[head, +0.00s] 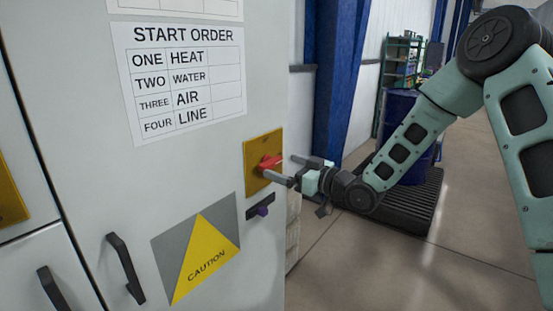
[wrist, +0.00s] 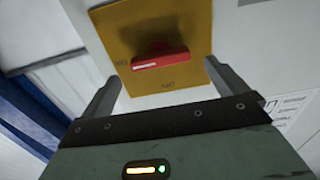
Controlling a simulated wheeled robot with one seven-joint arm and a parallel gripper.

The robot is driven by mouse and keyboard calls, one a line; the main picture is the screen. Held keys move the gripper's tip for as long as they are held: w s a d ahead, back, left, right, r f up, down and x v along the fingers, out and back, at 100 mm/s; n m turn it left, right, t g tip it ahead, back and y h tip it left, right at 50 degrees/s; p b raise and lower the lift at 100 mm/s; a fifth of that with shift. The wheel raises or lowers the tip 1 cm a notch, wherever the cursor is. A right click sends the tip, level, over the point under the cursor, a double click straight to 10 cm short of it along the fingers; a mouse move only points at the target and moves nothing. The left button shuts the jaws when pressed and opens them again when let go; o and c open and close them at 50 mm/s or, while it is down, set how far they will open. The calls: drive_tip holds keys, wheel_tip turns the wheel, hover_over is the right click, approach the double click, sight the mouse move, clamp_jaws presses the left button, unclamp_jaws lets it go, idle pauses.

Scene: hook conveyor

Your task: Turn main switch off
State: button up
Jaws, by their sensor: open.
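The main switch is a red handle (head: 271,162) on a yellow plate (head: 252,178) near the right edge of the grey cabinet door. In the wrist view the red handle (wrist: 160,60) lies crosswise on the yellow plate (wrist: 190,22), with small markings beside and below it that are hard to read. My gripper (head: 288,169) is open in front of the plate. In the wrist view its two fingers (wrist: 162,84) stand to the left and right of the handle, with visible space on both sides. I see no finger touching the handle.
A purple knob (head: 262,211) sits just below the plate. A caution sign (head: 205,255), a black door handle (head: 125,268) and a start order sheet (head: 180,85) are on the cabinet. A blue barrel (head: 398,112) on a black pallet (head: 405,213) stands behind my arm. Floor is clear at right.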

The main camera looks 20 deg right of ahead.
sight(274, 163)
drive_tip(key=shift+p+x, duration=0.4)
drive_tip(key=shift+x, duration=1.5)
drive_tip(key=c, duration=1)
